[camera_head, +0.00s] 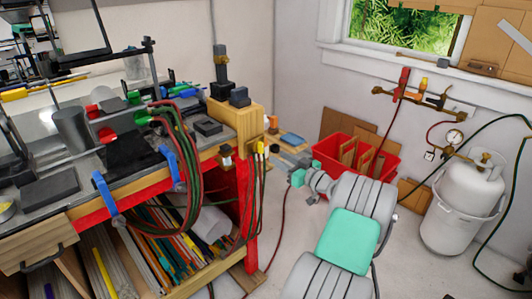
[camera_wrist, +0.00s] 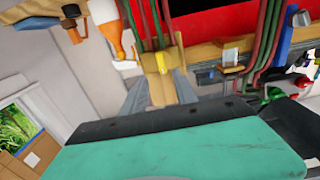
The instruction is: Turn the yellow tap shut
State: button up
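A yellow tap (camera_head: 261,147) sits at the right end of the workbench, where hoses hang down. My gripper (camera_head: 281,160) is just right of the bench end, apart from the tap. In the wrist view my gripper (camera_wrist: 160,92) has its two grey fingers spread, with pale wood seen between them. I cannot see anything held.
The workbench (camera_head: 240,137) carries torches and looped red and green hoses (camera_head: 185,150). A red crate (camera_head: 388,166) stands behind my arm. Wall pipework with red and orange handles (camera_head: 422,84) is at the back right, above a white gas cylinder (camera_head: 462,205).

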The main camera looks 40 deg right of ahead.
aim_at(263, 148)
jog(key=w, duration=0.2)
jog(key=w+p, duration=0.1)
jog(key=w, duration=0.4)
jog(key=shift+w+a+r, duration=0.1)
jog(key=shift+w+a, duration=0.15)
jog(key=shift+w, duration=0.15)
jog(key=shift+c, duration=0.2)
grip_shut()
